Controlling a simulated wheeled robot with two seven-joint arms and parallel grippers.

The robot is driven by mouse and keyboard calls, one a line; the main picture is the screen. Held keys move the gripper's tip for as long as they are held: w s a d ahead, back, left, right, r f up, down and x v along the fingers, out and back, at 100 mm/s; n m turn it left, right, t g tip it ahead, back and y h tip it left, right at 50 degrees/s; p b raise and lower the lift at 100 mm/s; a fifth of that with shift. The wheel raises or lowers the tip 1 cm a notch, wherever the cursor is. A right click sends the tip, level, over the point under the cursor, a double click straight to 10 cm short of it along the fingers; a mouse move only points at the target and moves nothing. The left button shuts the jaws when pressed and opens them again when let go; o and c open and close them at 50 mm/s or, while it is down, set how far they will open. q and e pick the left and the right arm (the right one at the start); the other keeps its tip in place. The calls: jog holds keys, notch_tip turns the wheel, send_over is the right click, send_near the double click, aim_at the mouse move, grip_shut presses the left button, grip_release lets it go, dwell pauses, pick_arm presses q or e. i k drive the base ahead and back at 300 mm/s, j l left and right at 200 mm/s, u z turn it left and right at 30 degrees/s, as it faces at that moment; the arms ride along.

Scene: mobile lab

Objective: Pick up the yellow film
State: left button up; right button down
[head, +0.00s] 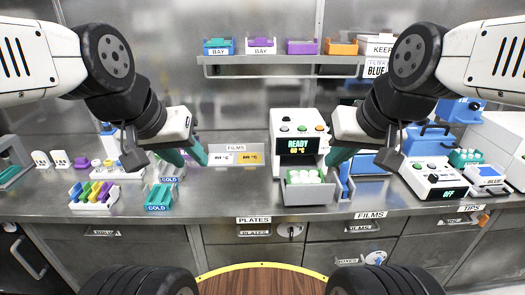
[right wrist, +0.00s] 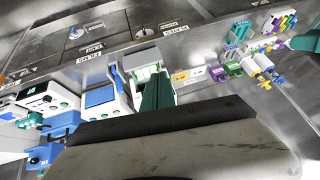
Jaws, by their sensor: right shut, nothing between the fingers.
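The yellow film (head: 252,159) lies in the FILMS holder (head: 236,147) at the back of the bench, right of a white film (head: 221,158). The yellow film also shows in the right wrist view (right wrist: 197,74). My left gripper (head: 193,161) is left of the holder, with its two green fingers apart and nothing seen between them. My right gripper (head: 333,164) is right of the holder, beside the READY machine. Its green fingers are shut and empty, and they show in the right wrist view (right wrist: 155,92).
The READY machine (head: 298,131) stands right of the films, with its drawer (head: 308,195) of white-topped items out. Blue-green COLD racks (head: 160,196) and a rack of colored tubes (head: 94,194) are at left. The bench before the films is clear. A shelf (head: 280,60) hangs above.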

aim_at(250, 156)
jog(key=i+u, duration=0.9)
jog(key=k+l, duration=0.05)
jog(key=k, duration=0.1)
